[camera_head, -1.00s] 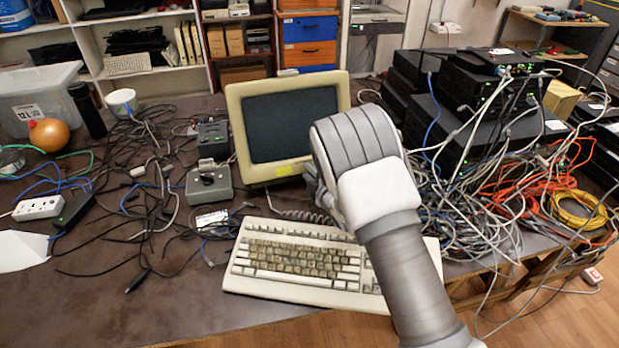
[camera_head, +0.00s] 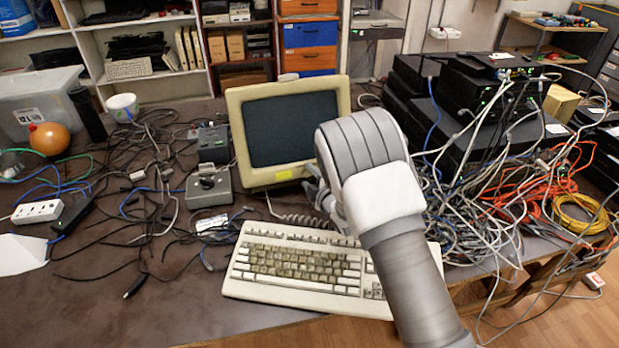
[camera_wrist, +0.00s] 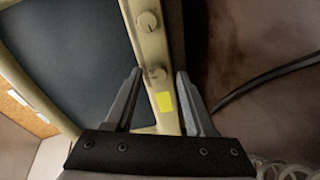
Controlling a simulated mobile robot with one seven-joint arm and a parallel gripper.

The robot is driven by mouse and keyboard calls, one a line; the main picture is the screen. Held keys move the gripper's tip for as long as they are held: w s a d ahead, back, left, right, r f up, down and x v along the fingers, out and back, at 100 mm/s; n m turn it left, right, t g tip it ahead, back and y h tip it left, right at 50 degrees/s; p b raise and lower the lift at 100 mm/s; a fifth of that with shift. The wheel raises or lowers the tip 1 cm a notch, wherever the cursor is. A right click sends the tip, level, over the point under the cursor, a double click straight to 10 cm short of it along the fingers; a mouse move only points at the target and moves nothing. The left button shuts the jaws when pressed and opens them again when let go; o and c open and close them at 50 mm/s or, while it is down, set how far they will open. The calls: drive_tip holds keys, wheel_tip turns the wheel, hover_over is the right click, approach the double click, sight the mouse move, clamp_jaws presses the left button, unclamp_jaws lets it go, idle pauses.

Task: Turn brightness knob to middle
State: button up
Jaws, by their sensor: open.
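The old beige monitor (camera_head: 236,130) stands on the table with its dark screen facing me. In the wrist view its bezel (camera_wrist: 131,14) carries two round knobs, a nearer knob (camera_wrist: 156,73) beside a yellow label (camera_wrist: 165,102) and a farther knob (camera_wrist: 147,21). Which one sets brightness cannot be read. My gripper (camera_wrist: 160,73) is open, its two fingertips on either side of the nearer knob in the picture; contact cannot be told. In the head view the yellow label (camera_head: 283,176) shows on the lower bezel, and my arm hides most of my gripper (camera_head: 316,188).
A beige keyboard (camera_head: 300,268) lies in front of the monitor, under my arm. A grey switch box (camera_head: 209,190) and tangled black cables lie to the left. Stacked black network devices (camera_head: 470,100) and a heap of cables (camera_head: 470,205) crowd the right.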

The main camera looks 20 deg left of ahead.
drive_tip(key=shift+d, duration=0.1)
drive_tip(key=v, duration=1.7)
drive_tip(key=shift+s+d+r+p, duration=0.1)
drive_tip(key=shift+r+p, duration=0.05)
drive_tip(key=shift+p, duration=0.2)
drive_tip(key=d+r+m+h+p, duration=0.4)
drive_tip(key=d+r+m+h, duration=0.3)
drive_tip(key=d+r+m, duration=0.75)
drive_tip(key=s+d+r+m+g+h+p, duration=0.1)
drive_tip(key=s+d+r+m+g, duration=0.1)
drive_tip(key=s, duration=0.5)
drive_tip(key=s+d+r+m+g+h+p, duration=0.1)
drive_tip(key=s+d+r+m+g, duration=0.1)
drive_tip(key=s+d+r, duration=0.3)
drive_tip(key=s+d+r+m+g+p, duration=0.1)
drive_tip(key=s+d+r+m+p, duration=0.1)
drive_tip(key=s+d+r+m, duration=0.2)
drive_tip(key=s+r, duration=0.3)
drive_tip(key=s, duration=0.4)
drive_tip(key=shift+r+g+h, duration=0.25)
drive_tip(key=shift+g+h, duration=0.15)
drive_tip(key=shift+w, duration=0.1)
